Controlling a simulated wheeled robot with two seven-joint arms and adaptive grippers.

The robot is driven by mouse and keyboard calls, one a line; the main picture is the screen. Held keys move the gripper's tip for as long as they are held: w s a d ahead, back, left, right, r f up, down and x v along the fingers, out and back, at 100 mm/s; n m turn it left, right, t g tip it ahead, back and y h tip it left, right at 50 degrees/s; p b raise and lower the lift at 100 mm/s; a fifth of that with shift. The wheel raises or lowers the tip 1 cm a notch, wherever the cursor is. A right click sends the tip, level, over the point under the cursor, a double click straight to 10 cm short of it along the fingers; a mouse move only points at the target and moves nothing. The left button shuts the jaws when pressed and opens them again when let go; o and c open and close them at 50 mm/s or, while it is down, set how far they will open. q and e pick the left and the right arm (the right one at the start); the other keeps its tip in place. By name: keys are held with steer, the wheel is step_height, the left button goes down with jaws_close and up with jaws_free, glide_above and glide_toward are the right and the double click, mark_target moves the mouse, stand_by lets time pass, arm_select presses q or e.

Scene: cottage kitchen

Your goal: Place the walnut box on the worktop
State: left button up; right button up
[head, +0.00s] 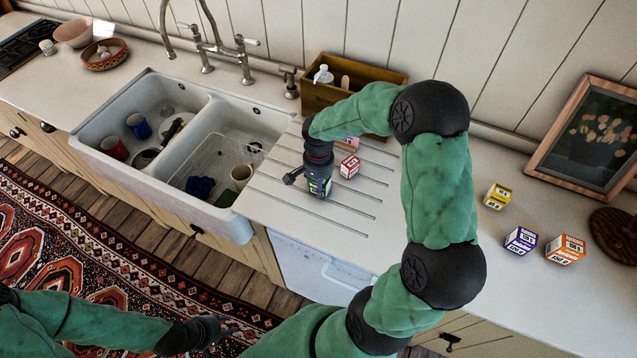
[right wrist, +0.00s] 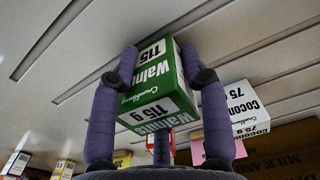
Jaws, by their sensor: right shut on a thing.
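The walnut box (right wrist: 152,85) is green and white, with "Walnuts 115 g" on it. My right gripper (right wrist: 158,80) is shut on it, with one finger on each side. In the head view, the right gripper (head: 314,180) points down over the grooved draining part of the worktop (head: 270,205), right of the sink. A little of the walnut box (head: 320,187) shows between its fingers. The box is close to the grooved surface; I cannot tell whether it touches. My left gripper (head: 212,328) is empty, low over the rug; its opening is unclear.
A red-and-white box (head: 349,166) stands just right of the right gripper. A coconut box (right wrist: 245,108) shows in the wrist view. A wooden crate (head: 325,97) stands behind. Yellow (head: 497,196), purple (head: 521,240) and orange (head: 565,249) boxes stand further right. The double sink (head: 150,85) lies left.

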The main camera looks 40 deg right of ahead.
steer(key=o, duration=1.2)
steer(key=shift+f, duration=0.1)
steer(key=shift+r, duration=0.25)
step_height(320, 180, up, 12)
steer(key=shift+f+p, duration=0.1)
steer(key=shift+p, duration=1.05)
